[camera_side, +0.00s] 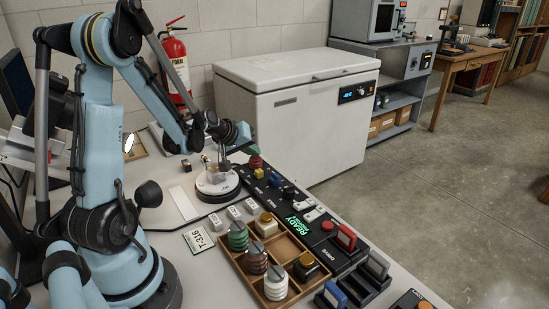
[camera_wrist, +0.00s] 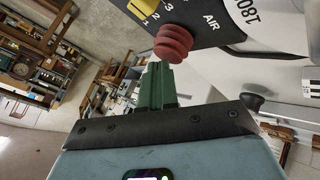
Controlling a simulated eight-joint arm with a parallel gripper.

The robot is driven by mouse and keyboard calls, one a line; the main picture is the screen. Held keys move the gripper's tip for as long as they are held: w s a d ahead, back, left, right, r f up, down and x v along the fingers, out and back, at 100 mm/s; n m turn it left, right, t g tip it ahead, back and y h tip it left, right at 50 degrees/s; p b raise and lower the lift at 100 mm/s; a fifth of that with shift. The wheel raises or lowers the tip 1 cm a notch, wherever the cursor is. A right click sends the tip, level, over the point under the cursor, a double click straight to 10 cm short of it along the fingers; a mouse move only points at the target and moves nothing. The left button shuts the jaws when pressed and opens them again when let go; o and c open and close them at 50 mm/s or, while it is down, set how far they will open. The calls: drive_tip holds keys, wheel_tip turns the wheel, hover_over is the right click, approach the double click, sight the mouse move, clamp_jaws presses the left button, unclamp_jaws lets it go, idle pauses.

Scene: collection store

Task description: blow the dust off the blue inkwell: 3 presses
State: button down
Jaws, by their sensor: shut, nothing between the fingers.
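My gripper (camera_wrist: 157,88) has green fingers, shut together with nothing between them. In the wrist view the fingertips are close to a red ribbed bulb (camera_wrist: 173,43) on a black panel marked AIR; I cannot tell whether they touch it. In the side view my gripper (camera_side: 247,149) is just above the red bulb (camera_side: 255,162), at the far end of the panel. A round white turntable (camera_side: 207,188) with a black base stands left of the panel, with small items on it that are partly hidden and unclear. I cannot make out a blue inkwell for certain.
A wooden tray (camera_side: 250,281) holds several ribbed and square pieces. The black panel carries a yellow knob (camera_side: 259,173), blue knobs and a green READY display (camera_side: 299,227). Red and blue switches stand at front right. A white chest freezer (camera_side: 305,125) is behind the table.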

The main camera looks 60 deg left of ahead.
sight(252, 159)
drive_tip(key=shift+f, duration=0.4)
idle(0.3)
drive_tip(key=shift+r, duration=1.25)
drive_tip(key=shift+r, duration=0.1)
drive_tip(key=shift+r, duration=2.4)
drive_tip(key=shift+r, duration=0.1)
idle(0.4)
wheel_tip(252, 159, up, 4)
drive_tip(key=shift+f, duration=0.2)
idle(0.4)
